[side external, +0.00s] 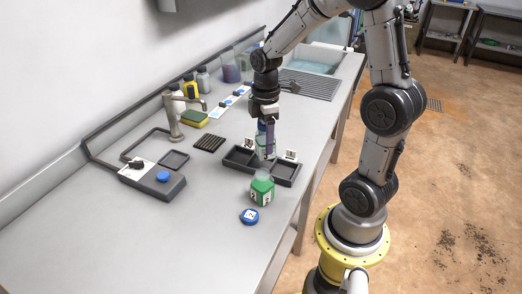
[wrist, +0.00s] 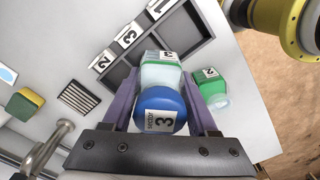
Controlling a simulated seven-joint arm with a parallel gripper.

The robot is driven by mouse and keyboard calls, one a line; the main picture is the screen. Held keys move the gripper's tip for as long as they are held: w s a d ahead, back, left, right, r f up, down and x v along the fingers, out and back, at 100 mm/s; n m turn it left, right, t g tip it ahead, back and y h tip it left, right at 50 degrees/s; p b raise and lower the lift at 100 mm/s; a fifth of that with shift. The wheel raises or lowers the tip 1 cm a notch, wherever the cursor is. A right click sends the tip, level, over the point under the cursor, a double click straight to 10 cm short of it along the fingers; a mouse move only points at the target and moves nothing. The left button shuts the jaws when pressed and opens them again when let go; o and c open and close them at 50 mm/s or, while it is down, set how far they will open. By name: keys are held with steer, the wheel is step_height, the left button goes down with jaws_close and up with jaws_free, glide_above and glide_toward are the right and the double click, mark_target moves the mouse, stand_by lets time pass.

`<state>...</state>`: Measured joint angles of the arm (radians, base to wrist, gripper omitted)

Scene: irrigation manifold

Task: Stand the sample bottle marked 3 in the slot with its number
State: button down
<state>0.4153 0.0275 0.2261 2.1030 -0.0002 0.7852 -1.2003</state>
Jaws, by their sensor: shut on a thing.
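The sample bottle marked 3 (wrist: 162,75) has a blue cap with a white "3" label and a pale, clear body with greenish contents. My gripper (wrist: 163,97), with purple fingers, is shut on it and holds it upright. In the side view my gripper (side external: 266,132) points down, with the bottle (side external: 266,149) at the middle of the dark slot tray (side external: 241,168). I cannot tell whether its base is inside the slot or just above. In the wrist view the tray (wrist: 196,44) has labels 2, 3 and 1, with 3 (wrist: 128,36) in the middle.
A faucet (side external: 175,115), sponge (side external: 194,119) and dark base with a blue button (side external: 163,177) are to the left.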

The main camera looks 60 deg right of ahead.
mark_target(261, 150)
steer(key=shift+w+d+f, duration=0.3)
steer(key=shift+w+f, duration=0.45)
steer(key=shift+f, duration=1.8)
steer(key=shift+f, duration=0.15)
steer(key=shift+c, duration=0.9)
jaws_free()
